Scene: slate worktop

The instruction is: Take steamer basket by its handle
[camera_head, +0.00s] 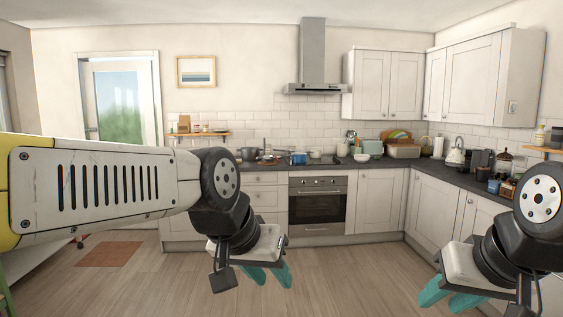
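I cannot make out a steamer basket for certain among the small cookware on the far worktop (460,180). My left gripper (268,276) hangs over the floor in the lower middle, its two teal fingers apart with nothing between them. My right gripper (446,297) is at the lower right, its teal fingers also apart and empty. Both grippers are well in front of the worktop and touch nothing.
A blue pot (298,158) and a dark pan (250,153) stand on the back worktop near the oven (318,205). A kettle (455,157) and several jars stand along the right worktop. White cupboards (435,210) line the corner.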

